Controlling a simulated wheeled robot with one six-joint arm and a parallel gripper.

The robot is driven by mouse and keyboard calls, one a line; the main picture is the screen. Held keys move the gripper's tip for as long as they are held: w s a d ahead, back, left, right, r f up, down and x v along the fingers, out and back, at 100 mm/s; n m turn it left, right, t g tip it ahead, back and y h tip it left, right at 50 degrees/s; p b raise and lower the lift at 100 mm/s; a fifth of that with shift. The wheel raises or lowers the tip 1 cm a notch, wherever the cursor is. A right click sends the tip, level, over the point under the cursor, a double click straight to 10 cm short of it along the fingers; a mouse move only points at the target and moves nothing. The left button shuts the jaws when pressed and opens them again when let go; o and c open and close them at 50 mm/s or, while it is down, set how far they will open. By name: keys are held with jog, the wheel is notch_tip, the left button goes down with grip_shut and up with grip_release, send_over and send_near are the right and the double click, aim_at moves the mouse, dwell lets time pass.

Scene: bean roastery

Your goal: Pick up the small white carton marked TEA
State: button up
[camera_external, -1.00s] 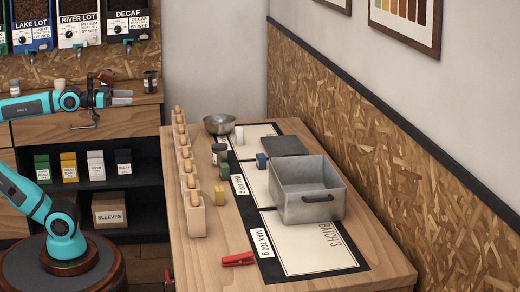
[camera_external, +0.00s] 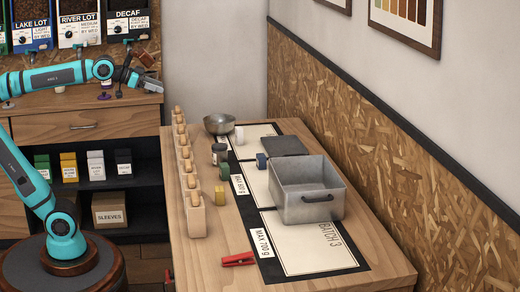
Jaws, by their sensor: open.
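My gripper (camera_external: 154,84) is open and empty. It is well above and to the right of the white carton in the picture, by the right end of the wooden counter, pointing right and slightly down. Nothing covers the front of the carton.
A green carton (camera_external: 42,168) stands left of the yellow one. A cardboard box marked SLEEVES (camera_external: 109,210) is on the shelf below. The wooden drawer front (camera_external: 85,125) is above the shelf. A table (camera_external: 225,270) with a grey bin (camera_external: 310,208) stands at right.

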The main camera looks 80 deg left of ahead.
jog(key=w+a+f+g, duration=0.1)
jog(key=w+a+g, duration=0.15)
jog(key=w, duration=0.65)
jog(key=w+a+g, duration=0.2)
jog(key=w+g, duration=0.2)
jog(key=w, duration=0.4)
jog(key=g, duration=0.7)
send_over(239, 136)
jog(key=a, duration=0.2)
notch_tip(239, 136, down, 7)
jog(key=shift+n, duration=0.4)
jog(key=f, duration=1.2)
jog(key=shift+s+f, duration=0.15)
jog(key=shift+s, duration=0.15)
jog(key=shift+w+d+f, duration=0.1)
jog(key=shift+w+f, duration=0.1)
jog(key=shift+f, duration=0.65)
jog(key=shift+w+a+f, duration=0.1)
jog(key=shift+w+f, duration=0.05)
jog(key=shift+f, duration=0.75)
jog(key=shift+w+d+f, duration=0.1)
jog(key=shift+w+f, duration=0.1)
jog(key=shift+f, duration=0.65)
jog(key=c, duration=1)
jog(key=shift+c, duration=0.2)
